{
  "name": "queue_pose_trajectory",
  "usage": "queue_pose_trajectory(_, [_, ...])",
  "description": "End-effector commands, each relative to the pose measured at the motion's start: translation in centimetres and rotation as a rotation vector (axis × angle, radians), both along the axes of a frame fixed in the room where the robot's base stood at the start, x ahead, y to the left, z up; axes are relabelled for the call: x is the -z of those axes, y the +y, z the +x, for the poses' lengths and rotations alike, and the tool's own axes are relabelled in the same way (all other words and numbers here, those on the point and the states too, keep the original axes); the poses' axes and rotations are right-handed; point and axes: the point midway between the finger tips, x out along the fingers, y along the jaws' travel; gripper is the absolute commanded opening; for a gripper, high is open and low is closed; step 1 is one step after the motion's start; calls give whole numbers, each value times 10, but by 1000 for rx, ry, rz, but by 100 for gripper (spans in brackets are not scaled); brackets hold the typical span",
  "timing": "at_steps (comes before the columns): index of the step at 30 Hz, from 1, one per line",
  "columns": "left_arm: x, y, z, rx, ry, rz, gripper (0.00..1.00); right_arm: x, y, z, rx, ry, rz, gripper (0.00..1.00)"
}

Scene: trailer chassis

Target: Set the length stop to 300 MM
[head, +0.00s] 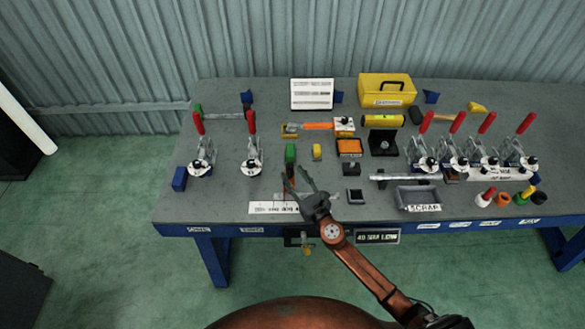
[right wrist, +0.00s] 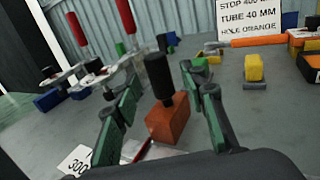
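The length stop is an orange-red block (right wrist: 167,121) with an upright black knob (right wrist: 158,82), in the right wrist view. It stands at a pale ruled strip; a card marked 300 (right wrist: 76,162) lies to its lower left. In the head view the white scale (head: 273,208) lies near the table's front edge, and the gripper largely hides the stop. My right gripper (head: 301,179) is open above the scale's right end. In the right wrist view its green fingers (right wrist: 162,88) stand apart on either side of the knob; I cannot tell whether they touch it. My left gripper is not in view.
A white sign (right wrist: 250,28) reads STOP 400 MM, TUBE 40 MM, HOLE ORANGE. Red-handled toggle clamps (head: 253,155) stand left and right on the table (head: 225,205). A green block (head: 290,153) and a yellow block (head: 317,152) stand behind the gripper. A scrap tray (head: 417,194) lies right.

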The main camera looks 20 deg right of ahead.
Motion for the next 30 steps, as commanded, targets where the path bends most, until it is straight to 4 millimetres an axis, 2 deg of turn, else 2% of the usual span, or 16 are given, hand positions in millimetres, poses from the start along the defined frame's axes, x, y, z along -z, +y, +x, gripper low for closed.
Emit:
queue_pose_trajectory(2, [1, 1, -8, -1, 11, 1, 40, 0, 4, 13, -3, 0, 0, 39])
queue_pose_trajectory(6, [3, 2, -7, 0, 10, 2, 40, 1, 7, 27, -2, 1, 1, 39])
queue_pose_trajectory(17, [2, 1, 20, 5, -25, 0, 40, 1, 5, 33, 2, 1, 1, 39])
queue_pose_trajectory(30, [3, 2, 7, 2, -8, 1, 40, 1, 4, 32, 3, 1, 1, 10])
